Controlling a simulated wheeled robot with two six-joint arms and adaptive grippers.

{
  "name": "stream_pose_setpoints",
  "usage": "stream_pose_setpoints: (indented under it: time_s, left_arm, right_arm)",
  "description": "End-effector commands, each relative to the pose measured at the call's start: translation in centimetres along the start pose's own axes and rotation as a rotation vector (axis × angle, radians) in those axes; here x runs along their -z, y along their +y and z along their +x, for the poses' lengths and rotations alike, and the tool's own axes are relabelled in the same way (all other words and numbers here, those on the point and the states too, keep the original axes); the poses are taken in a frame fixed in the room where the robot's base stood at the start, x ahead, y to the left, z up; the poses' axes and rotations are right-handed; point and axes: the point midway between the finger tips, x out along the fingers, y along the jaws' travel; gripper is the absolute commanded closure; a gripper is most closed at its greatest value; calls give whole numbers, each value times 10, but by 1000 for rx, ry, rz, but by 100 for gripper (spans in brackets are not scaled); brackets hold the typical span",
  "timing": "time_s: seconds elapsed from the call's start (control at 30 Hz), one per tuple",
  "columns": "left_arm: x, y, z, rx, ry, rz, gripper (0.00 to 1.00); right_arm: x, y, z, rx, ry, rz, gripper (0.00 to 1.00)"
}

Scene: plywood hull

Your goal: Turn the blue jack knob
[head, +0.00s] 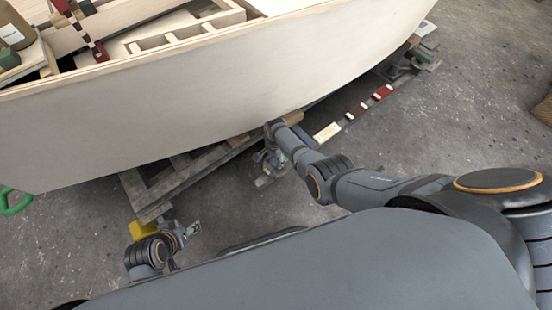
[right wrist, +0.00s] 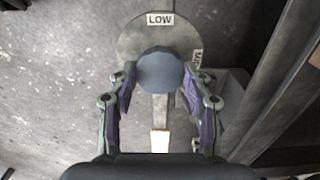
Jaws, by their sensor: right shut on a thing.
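In the right wrist view the round blue-grey jack knob (right wrist: 160,72) sits in front of a grey round plate (right wrist: 130,40) with a LOW label (right wrist: 160,19) at the top and a partly hidden second label (right wrist: 197,58) at the right. My right gripper (right wrist: 159,78) is shut on the knob, one finger on each side. A pale bar with a white end (right wrist: 160,140) points down below the knob. In the head view my right gripper (head: 270,160) is low beside the hull; the knob is too small to make out there. My left gripper (head: 191,230) is low at the left; its jaw state is unclear.
The pale plywood hull (head: 200,110) hangs over the right gripper's work spot. Wooden cradle beams (head: 185,185) stand under it at the left. A yellow block (head: 143,229) is near my left gripper. A grey post (right wrist: 275,85) rises right of the knob. Concrete floor is open at right.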

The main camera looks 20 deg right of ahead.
Motion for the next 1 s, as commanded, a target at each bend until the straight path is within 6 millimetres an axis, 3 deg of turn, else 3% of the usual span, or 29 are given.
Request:
stream_pose_setpoints:
  time_s: [0.33, 0.37, 0.5, 0.83, 1.0]
  left_arm:
    - [-1, 0, 0, 1, -2, 2, 60]
    - [-1, 0, 0, 1, -2, 2, 60]
    - [-2, 0, 0, 1, -3, 2, 60]
    - [-3, 0, -1, -1, -5, -2, 60]
    - [-3, 0, -1, -1, -4, -1, 60]
  right_arm:
    - [2, -1, 0, 2, 3, 4, 82]
    - [2, -1, 0, 2, 3, 4, 47]
    - [1, -1, 0, 2, 2, 3, 28]
    - [0, 0, -1, 1, 1, 2, 28]
    - [0, -1, -12, 2, 1, 2, 28]
